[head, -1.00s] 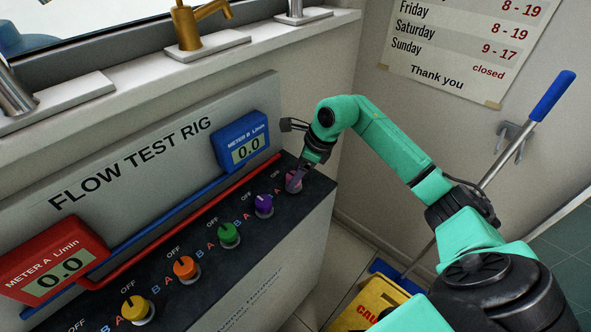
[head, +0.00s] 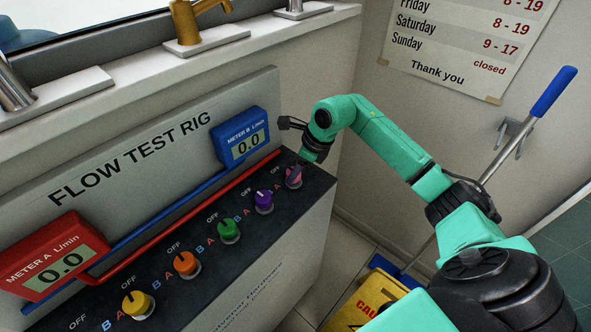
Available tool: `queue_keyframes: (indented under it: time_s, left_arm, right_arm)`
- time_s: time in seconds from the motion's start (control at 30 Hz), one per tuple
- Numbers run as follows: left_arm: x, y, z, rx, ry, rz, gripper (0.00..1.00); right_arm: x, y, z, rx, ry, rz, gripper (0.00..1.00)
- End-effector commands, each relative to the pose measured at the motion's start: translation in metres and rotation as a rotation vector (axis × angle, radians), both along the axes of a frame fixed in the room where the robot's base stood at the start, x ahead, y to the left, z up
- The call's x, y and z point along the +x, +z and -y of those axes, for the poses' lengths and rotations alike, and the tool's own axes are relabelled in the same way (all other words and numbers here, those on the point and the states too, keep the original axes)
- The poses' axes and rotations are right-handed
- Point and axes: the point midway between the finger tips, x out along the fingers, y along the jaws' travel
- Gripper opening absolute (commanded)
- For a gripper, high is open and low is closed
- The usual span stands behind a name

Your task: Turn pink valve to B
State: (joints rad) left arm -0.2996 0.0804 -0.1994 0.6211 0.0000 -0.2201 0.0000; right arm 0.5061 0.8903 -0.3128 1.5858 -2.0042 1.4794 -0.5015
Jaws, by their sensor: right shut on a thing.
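The pink valve (head: 294,178) is the last knob at the right end of the row on the dark top of the flow test rig. My right gripper (head: 298,170) reaches down over it from above and is shut on it; the fingers hide part of the knob and its labels. Meter B (head: 240,138), blue, reads 0.0. Meter A (head: 55,262), red, also reads 0.0. My left gripper is not in the view.
The purple (head: 264,202), green (head: 229,231), orange (head: 186,264) and yellow (head: 138,304) valves stand in a row left of the pink one. A yellow caution sign (head: 365,300) and a blue-handled mop (head: 520,130) stand right of the rig.

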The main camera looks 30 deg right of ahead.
Motion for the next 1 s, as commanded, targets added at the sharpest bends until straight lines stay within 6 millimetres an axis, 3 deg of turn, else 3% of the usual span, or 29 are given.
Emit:
queue_keyframes:
  time_s: [1.0]
  left_arm:
    - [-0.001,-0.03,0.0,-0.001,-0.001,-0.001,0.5]
  right_arm:
    - [0.001,0.002,-0.005,0.001,-0.837,0.009,0.0]
